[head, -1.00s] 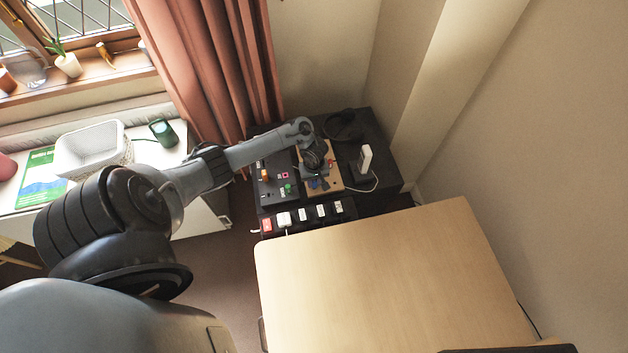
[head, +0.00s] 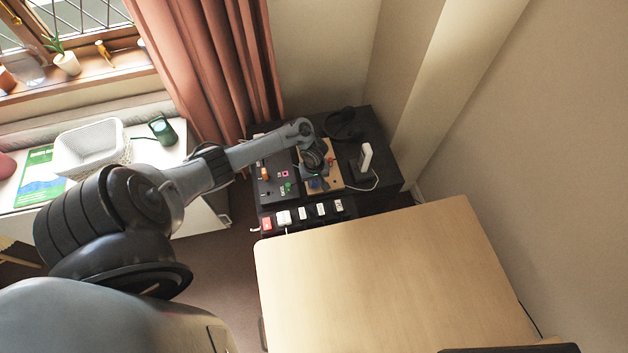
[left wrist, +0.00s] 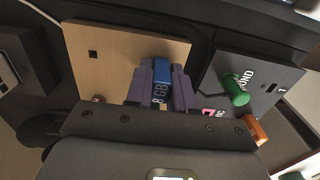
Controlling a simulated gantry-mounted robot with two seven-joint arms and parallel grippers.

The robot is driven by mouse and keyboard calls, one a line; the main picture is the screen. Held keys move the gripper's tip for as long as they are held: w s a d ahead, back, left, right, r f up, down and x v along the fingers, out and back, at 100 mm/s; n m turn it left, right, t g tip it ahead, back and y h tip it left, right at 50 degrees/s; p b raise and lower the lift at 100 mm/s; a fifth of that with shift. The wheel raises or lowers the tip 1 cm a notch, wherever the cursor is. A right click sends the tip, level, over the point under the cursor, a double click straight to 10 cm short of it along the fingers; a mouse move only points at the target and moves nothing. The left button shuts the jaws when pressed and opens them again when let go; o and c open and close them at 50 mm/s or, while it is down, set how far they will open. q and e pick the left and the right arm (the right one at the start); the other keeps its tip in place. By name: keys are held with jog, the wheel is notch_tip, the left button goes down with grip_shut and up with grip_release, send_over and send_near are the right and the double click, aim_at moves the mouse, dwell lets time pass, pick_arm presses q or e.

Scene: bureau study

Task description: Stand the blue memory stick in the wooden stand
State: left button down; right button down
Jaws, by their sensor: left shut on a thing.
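The blue memory stick (left wrist: 161,78), marked "8 GB", is between the two fingers of my left gripper (left wrist: 162,92) in the left wrist view. The gripper is shut on it. The wooden stand (left wrist: 118,48) is a pale board behind the stick, with a small dark square hole left of the stick. I cannot tell whether the stick touches the board or sits in a slot. In the head view my left gripper (head: 317,177) is over the wooden stand (head: 333,181), and the arm hides part of it. My right gripper is not in view.
A dark panel (left wrist: 255,82) with a green peg (left wrist: 236,87) and an orange piece lies beside the stand. A white device (head: 365,157), black headphones (head: 343,125) and a power strip (head: 313,213) are near.

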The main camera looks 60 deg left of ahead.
pick_arm(q)
jog(key=shift+f, duration=0.1)
dwell(0.3)
jog(key=c, duration=0.9)
grip_release()
